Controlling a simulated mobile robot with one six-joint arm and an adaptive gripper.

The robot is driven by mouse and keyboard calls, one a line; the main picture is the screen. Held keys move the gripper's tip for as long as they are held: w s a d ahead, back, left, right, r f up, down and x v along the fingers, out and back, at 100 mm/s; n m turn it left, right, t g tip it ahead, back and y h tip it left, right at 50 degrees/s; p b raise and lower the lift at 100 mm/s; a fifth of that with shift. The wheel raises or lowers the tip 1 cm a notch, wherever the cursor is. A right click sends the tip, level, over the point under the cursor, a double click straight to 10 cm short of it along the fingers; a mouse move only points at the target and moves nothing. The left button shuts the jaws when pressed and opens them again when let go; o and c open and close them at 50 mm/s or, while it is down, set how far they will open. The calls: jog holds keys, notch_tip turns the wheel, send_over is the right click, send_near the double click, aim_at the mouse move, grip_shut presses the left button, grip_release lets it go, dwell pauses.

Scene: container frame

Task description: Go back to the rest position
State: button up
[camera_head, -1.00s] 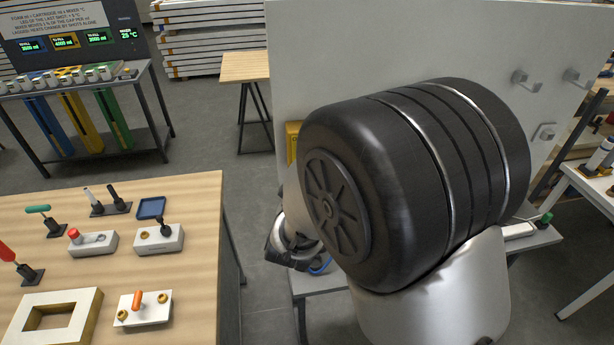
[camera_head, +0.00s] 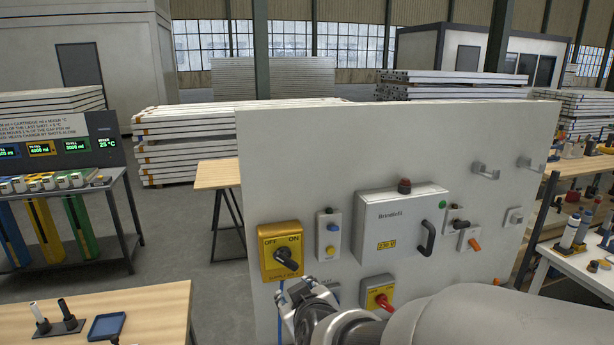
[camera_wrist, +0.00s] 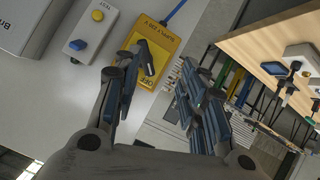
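My gripper (camera_head: 300,305) is at the bottom middle of the head view, in front of the white panel (camera_head: 350,140) and just below the yellow OFF/ON supply switch (camera_head: 281,262). In the wrist view my gripper (camera_wrist: 168,100) has its two fingers spread apart with nothing between them. The yellow switch (camera_wrist: 165,50) shows beyond the left finger, which partly covers it. I cannot tell from these views how far the fingers are from the panel.
The panel also carries a grey Brindle box (camera_head: 385,232), a red knob on a yellow plate (camera_head: 378,296) and hooks (camera_head: 485,171). A wooden table (camera_head: 150,308) stands at left front. A white table (camera_head: 570,258) with bottles stands at right. Open floor (camera_head: 175,190) lies behind the wooden table.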

jog(key=s+d+f+m+g+h+b, duration=0.1)
jog(key=s+d+f+m+g+b, duration=0.1)
jog(key=s+d, duration=0.3)
jog(key=s+d+f+m+g+b, duration=0.2)
jog(key=s+d, duration=0.3)
jog(key=s, duration=0.8)
jog(key=s+d+f+m+g+h+b, duration=0.1)
jog(key=s+d+f+m+g+b, duration=0.1)
jog(key=s+d, duration=0.4)
jog(key=s+f+b, duration=0.1)
jog(key=s, duration=0.2)
jog(key=shift+s+f+m+g+h, duration=0.15)
jog(key=shift+m+g+h, duration=0.15)
jog(key=shift+m+g, duration=0.1)
